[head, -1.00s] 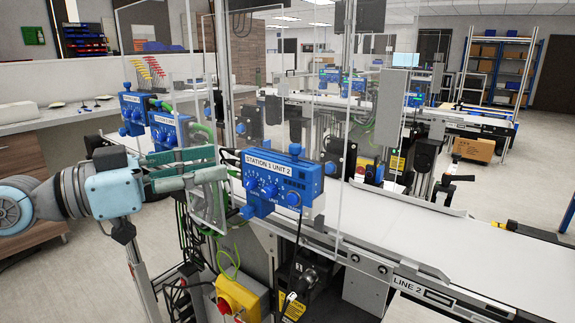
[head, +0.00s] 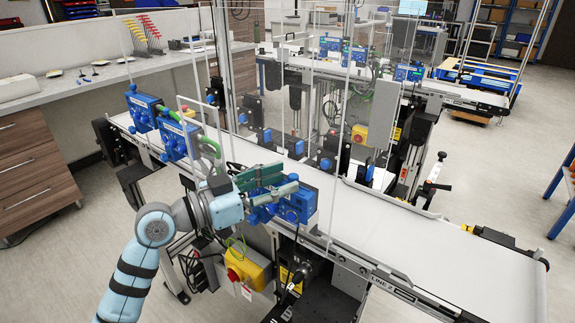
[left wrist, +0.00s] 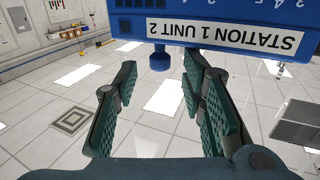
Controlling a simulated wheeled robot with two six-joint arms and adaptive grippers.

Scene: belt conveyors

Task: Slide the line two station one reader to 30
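A blue box (head: 303,203) with blue knobs is mounted at the near side rail of the line 2 conveyor (head: 400,235). Its label, "STATION 1 UNIT 2", shows upside down in the left wrist view (left wrist: 228,38). My left gripper (head: 278,186) is open, its green fingers in front of the box's left part and hiding its label in the head view. In the left wrist view the fingers (left wrist: 165,95) stand apart, with a blue knob (left wrist: 160,58) beyond the gap. I cannot tell whether they touch the box. No scale reading is legible. My right gripper is not in view.
Two more blue units (head: 143,108) (head: 180,137) stand farther left along the conveyor. Clear upright panels (head: 335,130) rise behind the box. A yellow box with a red button (head: 245,268) hangs below. The belt to the right is bare.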

